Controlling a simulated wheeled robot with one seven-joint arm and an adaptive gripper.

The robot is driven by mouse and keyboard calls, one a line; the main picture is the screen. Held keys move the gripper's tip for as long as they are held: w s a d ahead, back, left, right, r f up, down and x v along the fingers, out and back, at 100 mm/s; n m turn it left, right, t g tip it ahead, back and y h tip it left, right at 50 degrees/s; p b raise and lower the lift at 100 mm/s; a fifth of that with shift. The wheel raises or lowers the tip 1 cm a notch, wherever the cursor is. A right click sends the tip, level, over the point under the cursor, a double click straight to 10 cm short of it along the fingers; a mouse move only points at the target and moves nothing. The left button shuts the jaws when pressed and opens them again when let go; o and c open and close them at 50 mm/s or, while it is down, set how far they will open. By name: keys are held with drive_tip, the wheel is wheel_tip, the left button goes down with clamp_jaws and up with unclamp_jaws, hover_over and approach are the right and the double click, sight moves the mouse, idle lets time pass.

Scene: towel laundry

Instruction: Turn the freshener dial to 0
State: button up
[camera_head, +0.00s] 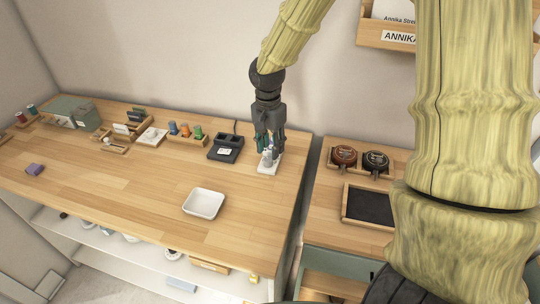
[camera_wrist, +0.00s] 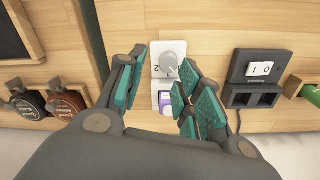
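The freshener (camera_head: 268,169) is a small white unit at the right end of the long wooden table, partly hidden by my gripper in the head view. In the wrist view, its white plate (camera_wrist: 157,48) carries a round grey dial (camera_wrist: 166,66) with a pointer ridge and dark number marks; a 2 seems to show, but the exact setting is hard to read. A purple-and-white part (camera_wrist: 165,101) shows below the dial. My gripper (camera_wrist: 158,65) is open and points down over the freshener, its teal finger pads either side of the dial. I cannot tell whether they touch it.
A black device with a 1 0 panel (camera_wrist: 260,70) stands close beside the freshener. Colored spools in a wooden holder (camera_head: 186,133) are farther left. A white tray (camera_head: 204,203) lies in front. Two round jars (camera_head: 344,156) stand on the neighboring right table. The table's middle is mostly clear.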

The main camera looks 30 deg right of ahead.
sight(268, 160)
drive_tip(key=f, duration=0.1)
drive_tip(key=w+f, duration=0.2)
drive_tip(key=f, duration=0.1)
drive_tip(key=shift+w+a, duration=0.15)
drive_tip(key=shift+w, duration=0.1)
drive_tip(key=shift+s+f+p, duration=0.35)
drive_tip(key=shift+s+f, duration=0.4)
drive_tip(key=shift+s, duration=0.25)
drive_tip(key=shift+w+f, duration=0.5)
drive_tip(key=shift+w, duration=0.1)
drive_tip(key=shift+s+r, duration=0.15)
drive_tip(key=shift+s, duration=0.15)
drive_tip(key=shift+c, duration=0.8)
drive_tip(key=c, duration=0.6)
